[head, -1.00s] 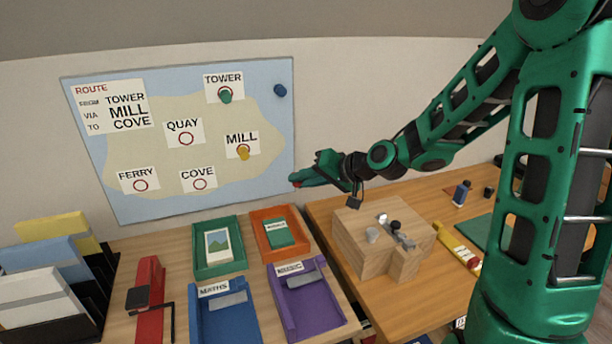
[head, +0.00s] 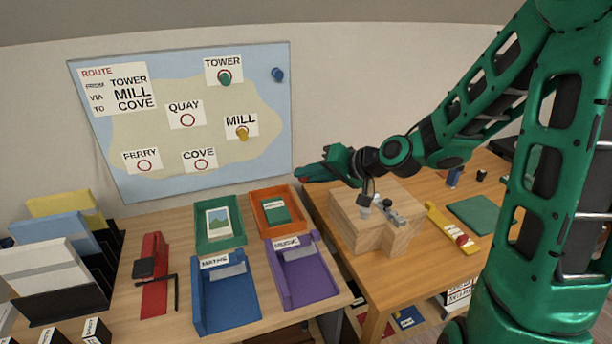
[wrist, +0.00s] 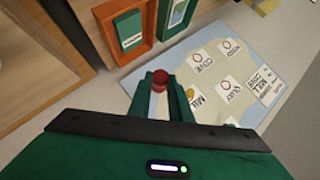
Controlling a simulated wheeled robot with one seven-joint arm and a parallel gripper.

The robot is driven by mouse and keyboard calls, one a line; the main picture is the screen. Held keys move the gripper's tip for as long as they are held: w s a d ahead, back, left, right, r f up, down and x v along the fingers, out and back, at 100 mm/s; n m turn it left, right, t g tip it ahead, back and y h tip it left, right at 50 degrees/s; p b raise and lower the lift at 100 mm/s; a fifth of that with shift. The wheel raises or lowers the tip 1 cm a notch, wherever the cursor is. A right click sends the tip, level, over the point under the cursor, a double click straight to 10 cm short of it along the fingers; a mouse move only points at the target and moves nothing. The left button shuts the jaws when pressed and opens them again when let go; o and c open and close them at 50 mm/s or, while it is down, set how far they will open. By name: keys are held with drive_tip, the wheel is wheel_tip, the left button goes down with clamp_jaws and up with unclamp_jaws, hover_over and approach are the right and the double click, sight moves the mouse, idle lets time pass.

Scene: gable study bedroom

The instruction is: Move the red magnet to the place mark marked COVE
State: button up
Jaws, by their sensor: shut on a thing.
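My gripper (head: 306,176) is shut on the red magnet (wrist: 160,77), which shows between its fingertips in the wrist view. In the head view the gripper is just off the map board's lower right edge, and the magnet's red tip is barely visible. The map board (head: 245,165) stands against the wall. The COVE mark (head: 201,165) is a bare red ring on a white card, low on the board, left of my gripper. It also shows in the wrist view (wrist: 198,64). A green magnet (head: 224,78) sits on TOWER and a yellow magnet (head: 243,133) on MILL.
A blue magnet (head: 277,74) is at the board's top right. QUAY (head: 187,120) and FERRY (head: 144,166) rings are bare. Below the board are an orange tray (head: 257,207), a green tray (head: 205,245), and blue and purple trays. A wooden block (head: 350,229) stands below my wrist.

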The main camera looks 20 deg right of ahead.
drive_tip(key=shift+s+d, duration=0.15)
drive_tip(key=shift+s, duration=1.7)
